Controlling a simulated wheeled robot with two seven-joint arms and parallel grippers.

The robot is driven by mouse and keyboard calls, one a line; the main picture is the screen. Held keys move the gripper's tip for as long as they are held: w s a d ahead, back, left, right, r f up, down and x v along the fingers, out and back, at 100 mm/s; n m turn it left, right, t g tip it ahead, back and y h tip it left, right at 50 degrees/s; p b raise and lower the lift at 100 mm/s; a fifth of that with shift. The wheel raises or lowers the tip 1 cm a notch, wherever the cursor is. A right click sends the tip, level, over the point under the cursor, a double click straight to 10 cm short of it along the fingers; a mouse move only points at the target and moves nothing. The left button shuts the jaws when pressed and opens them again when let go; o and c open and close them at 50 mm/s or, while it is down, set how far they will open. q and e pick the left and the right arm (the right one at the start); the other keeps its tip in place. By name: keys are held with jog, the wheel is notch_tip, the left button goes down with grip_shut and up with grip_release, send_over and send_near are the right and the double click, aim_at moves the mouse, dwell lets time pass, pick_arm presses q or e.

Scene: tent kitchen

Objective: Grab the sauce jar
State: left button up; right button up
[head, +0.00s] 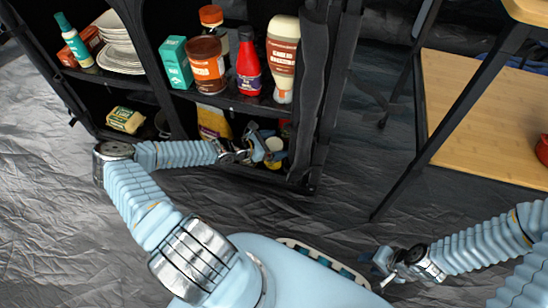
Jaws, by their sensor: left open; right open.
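A black fabric shelf unit (148,95) stands at the top with its front open. On its lower shelf, at the right, a small jar-like item with a pale top (275,144) sits right at my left gripper (266,150). The gripper partly covers it, and I cannot read a label. The gripper's fingers are open beside it; contact cannot be told. I cannot tell which is the sauce jar. My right gripper (384,264) is open and empty over the floor at lower right.
The upper shelf holds a red bottle (248,66), a white-capped brown bottle (282,58), a teal box (175,62) and stacked plates (120,50). A yellow package (213,122) is left of my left gripper. A wooden table (485,115) stands right.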

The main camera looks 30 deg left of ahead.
pick_arm(q)
jog(key=shift+w+d+f, duration=0.3)
jog(key=shift+w, duration=0.25)
grip_shut()
jog(key=shift+r, duration=0.1)
